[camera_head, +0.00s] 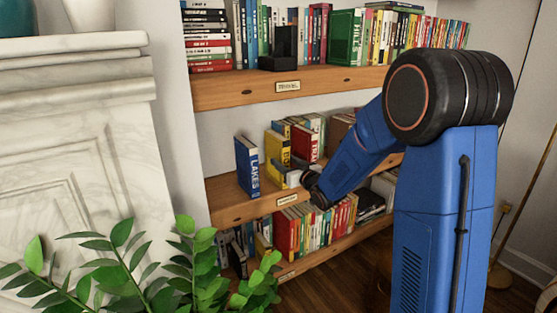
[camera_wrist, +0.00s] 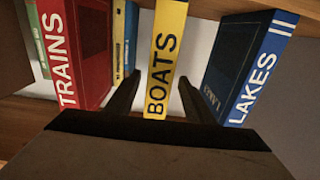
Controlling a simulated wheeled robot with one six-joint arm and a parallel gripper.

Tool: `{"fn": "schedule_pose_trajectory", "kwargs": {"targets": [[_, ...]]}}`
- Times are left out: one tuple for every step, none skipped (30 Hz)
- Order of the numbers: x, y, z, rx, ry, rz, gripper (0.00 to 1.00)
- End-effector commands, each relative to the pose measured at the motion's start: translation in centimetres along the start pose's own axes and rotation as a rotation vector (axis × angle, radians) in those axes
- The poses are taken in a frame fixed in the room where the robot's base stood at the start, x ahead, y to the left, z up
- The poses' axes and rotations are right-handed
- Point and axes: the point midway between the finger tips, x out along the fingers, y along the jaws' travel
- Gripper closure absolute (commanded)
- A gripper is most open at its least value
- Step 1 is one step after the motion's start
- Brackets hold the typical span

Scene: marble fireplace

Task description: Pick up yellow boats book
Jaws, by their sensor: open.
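The yellow boats book (camera_wrist: 166,55) stands upright on the middle shelf, with black lettering on its spine. In the wrist view it is centred between the two dark fingers of my gripper (camera_wrist: 160,95), which are open, one on each side. I cannot tell whether the fingers touch it. In the head view the yellow book (camera_head: 276,150) stands between a blue book and a red book. My gripper (camera_head: 291,180) is at the shelf front by its lower part, partly hidden by my arm.
The blue lakes book (camera_wrist: 250,68) is to the right in the wrist view, and the red trains book (camera_wrist: 78,50) to the left. The upper shelf (camera_head: 300,88) is full of books. A plant (camera_head: 205,265) and a marble fireplace (camera_head: 75,150) are at the left.

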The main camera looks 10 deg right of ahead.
Motion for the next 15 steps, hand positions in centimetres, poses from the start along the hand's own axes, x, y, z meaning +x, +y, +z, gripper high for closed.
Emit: {"fn": "schedule_pose_trajectory", "kwargs": {"targets": [[0.6, 0.0, 0.0, 0.000, 0.000, -0.001, 0.52], [1.0, 0.1, 0.1, 0.000, 0.000, -0.001, 0.52], [1.6, 0.1, 0.1, 0.000, 0.000, -0.001, 0.52], [2.0, 0.1, 0.0, 0.000, 0.001, -0.002, 0.52], [2.5, 0.2, 0.0, 0.000, 0.001, -0.002, 0.52], [3.0, 0.2, 0.1, 0.000, -0.001, -0.002, 0.52], [3.4, 0.2, 0.1, 0.000, -0.001, -0.002, 0.52], [3.7, 0.2, 0.0, 0.000, 0.000, -0.001, 0.52], [4.1, 0.2, 0.0, -0.001, 0.000, -0.001, 0.52], [4.3, 0.2, 0.0, -0.001, 0.000, -0.001, 0.52], [4.5, 0.2, 0.0, -0.001, 0.000, -0.001, 0.52], [4.6, 0.3, 0.0, -0.001, 0.000, 0.000, 0.52], [4.7, 0.3, 0.0, -0.001, 0.000, 0.000, 0.52], [4.8, 0.3, 0.0, -0.001, 0.000, 0.000, 0.52], [4.8, 0.3, 0.0, -0.001, 0.000, 0.000, 0.52]]}}
